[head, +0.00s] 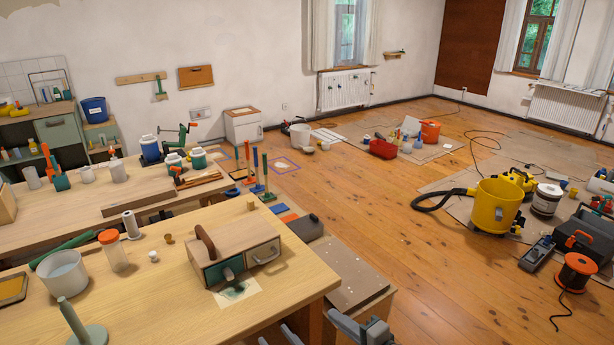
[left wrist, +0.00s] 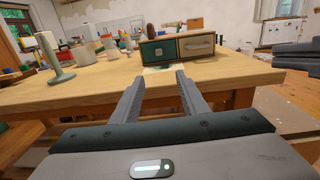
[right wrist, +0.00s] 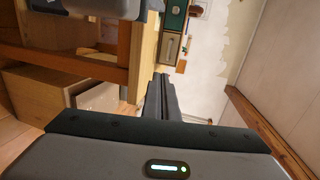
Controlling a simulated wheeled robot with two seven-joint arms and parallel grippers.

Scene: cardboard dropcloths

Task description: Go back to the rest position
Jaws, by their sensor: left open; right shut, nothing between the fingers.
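My left gripper (left wrist: 159,82) is open and empty in the left wrist view. Its two fingers are apart and point toward the front edge of the near wooden table (left wrist: 90,95). My right gripper (right wrist: 161,78) is shut with nothing between its fingers, beside the table's wooden frame in the right wrist view. Grey parts of my arms show at the bottom edge of the head view, near the table's right corner; which part belongs to which gripper is hard to tell there.
A wooden drawer box (head: 234,250) with a green drawer front stands on the near table. A white bucket (head: 64,272), an orange-lidded jar (head: 112,252) and a green stand (head: 80,325) are to its left. A yellow vacuum (head: 495,205) stands right on the floor. Open wooden floor (head: 400,235) lies between.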

